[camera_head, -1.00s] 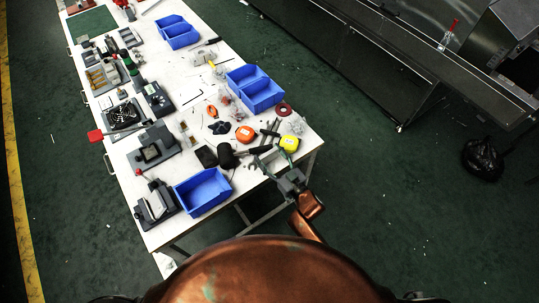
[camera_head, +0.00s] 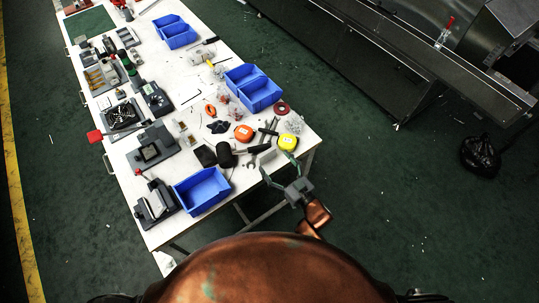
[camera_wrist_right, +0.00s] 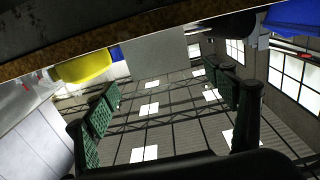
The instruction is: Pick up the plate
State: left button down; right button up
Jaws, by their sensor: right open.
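A flat light-grey rectangular piece, which looks like the plate (camera_wrist_right: 155,52), shows in the right wrist view near the table edge, between and beyond the fingers. In the head view a small grey patch that may be the plate (camera_head: 268,156) lies at the table's near right edge, just ahead of the fingers. My right gripper (camera_head: 281,168) is open and empty at that edge. Its green-padded fingers stand wide apart in the right wrist view (camera_wrist_right: 165,103). No contact with the plate is visible. My left gripper is not in view.
The white table (camera_head: 195,92) is crowded. Close to the gripper lie a yellow tape measure (camera_head: 288,143), an orange one (camera_head: 243,132), a black mallet (camera_head: 226,155) and a wrench. A blue bin (camera_head: 202,191) stands at the near edge.

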jog(key=v, duration=0.7)
